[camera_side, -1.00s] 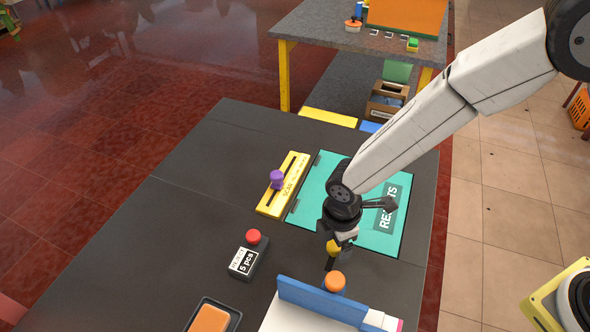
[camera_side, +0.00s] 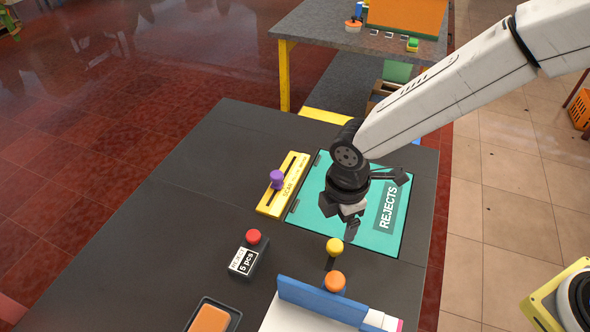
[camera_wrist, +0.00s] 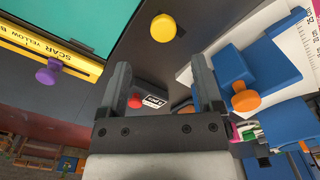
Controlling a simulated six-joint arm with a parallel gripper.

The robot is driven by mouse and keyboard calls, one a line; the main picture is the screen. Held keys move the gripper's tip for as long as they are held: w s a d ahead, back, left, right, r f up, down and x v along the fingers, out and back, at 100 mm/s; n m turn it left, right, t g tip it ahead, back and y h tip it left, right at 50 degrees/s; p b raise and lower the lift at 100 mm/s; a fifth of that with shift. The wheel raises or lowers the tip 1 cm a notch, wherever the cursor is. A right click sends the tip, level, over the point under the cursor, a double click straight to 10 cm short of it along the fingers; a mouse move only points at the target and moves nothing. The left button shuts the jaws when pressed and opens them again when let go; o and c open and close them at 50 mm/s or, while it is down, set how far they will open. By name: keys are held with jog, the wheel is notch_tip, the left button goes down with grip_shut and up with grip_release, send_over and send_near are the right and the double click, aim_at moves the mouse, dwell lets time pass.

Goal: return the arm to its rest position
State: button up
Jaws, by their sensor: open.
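My gripper (camera_side: 342,212) is open and empty in the side view. It hangs above the near-left part of the teal REJECTS panel (camera_side: 345,238), with its fingers pointing down. In the wrist view my gripper (camera_wrist: 160,85) shows two dark fingers spread apart with nothing between them. A yellow round knob (camera_side: 335,246) on a dark stem stands on the dark table, below and apart from the fingers. The yellow knob also shows in the wrist view (camera_wrist: 163,28), above the fingers.
An orange knob (camera_side: 334,281) is beside the blue block (camera_side: 322,302) at the front. A purple knob (camera_side: 277,179) sits on the yellow slotted plate (camera_side: 270,202). A red button (camera_side: 253,236) tops a black box labelled "5 pcs". The table's left part is clear.

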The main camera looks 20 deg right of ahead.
jog(key=shift+d, duration=0.15)
jog(key=shift+w+d+r+m, duration=0.1)
jog(key=shift+d+r+m, duration=0.1)
jog(key=shift+d+m, duration=0.15)
jog(key=s+d+r+m+t, duration=0.1)
jog(key=s+d+r+m, duration=0.1)
jog(key=d+m, duration=0.6)
jog(key=s+d+r+m+t, duration=0.1)
jog(key=s+d+r+m, duration=0.1)
jog(key=d+m, duration=0.7)
jog(key=s+d, duration=0.1)
jog(key=d, duration=0.6)
jog(key=shift+s+r+t, duration=0.3)
jog(key=shift+s, duration=0.05)
jog(key=shift+a, duration=0.1)
